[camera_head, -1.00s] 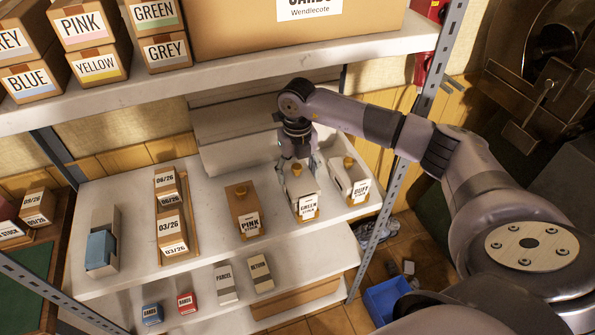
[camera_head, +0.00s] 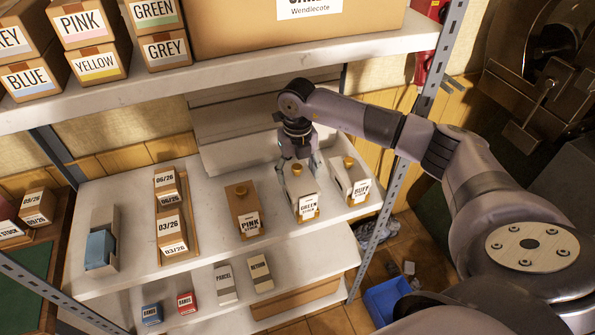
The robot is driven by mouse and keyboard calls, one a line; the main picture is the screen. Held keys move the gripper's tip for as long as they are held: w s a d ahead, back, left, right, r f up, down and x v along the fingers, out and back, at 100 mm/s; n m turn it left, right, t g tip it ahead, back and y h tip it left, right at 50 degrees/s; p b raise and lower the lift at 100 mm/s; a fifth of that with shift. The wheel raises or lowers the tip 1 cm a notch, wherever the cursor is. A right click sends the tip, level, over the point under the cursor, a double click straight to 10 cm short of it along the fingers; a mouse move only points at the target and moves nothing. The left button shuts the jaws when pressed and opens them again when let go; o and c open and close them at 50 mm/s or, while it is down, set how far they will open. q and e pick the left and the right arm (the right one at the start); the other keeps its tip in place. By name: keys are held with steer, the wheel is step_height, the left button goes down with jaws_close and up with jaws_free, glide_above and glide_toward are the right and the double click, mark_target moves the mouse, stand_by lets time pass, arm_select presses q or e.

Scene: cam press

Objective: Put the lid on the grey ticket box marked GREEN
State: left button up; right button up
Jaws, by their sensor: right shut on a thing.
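The grey ticket box marked GREEN (camera_head: 309,207) stands on the middle shelf between the box marked PINK (camera_head: 243,209) and the box marked BUFF (camera_head: 352,185). My right gripper (camera_head: 299,178) reaches down over the GREEN box and is shut at its top, around a small brass-coloured knob (camera_head: 297,169). The knob seems to belong to a lid, but the fingers partly hide it. I cannot tell whether the lid sits flush on the box. My left gripper is out of view.
A wooden tray of dated boxes (camera_head: 172,220) and a grey holder with a blue block (camera_head: 100,249) stand to the left. An upper shelf (camera_head: 210,80) with colour-named boxes overhangs the back. A metal upright (camera_head: 398,165) stands right of the BUFF box.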

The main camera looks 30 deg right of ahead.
steer(key=shift+f+b, duration=0.95)
steer(key=shift+f, duration=0.25)
stand_by(0.4)
steer(key=o, duration=1.2)
steer(key=shift+r, duration=0.1)
step_height(320, 180, up, 7)
steer(key=shift+r, duration=0.2)
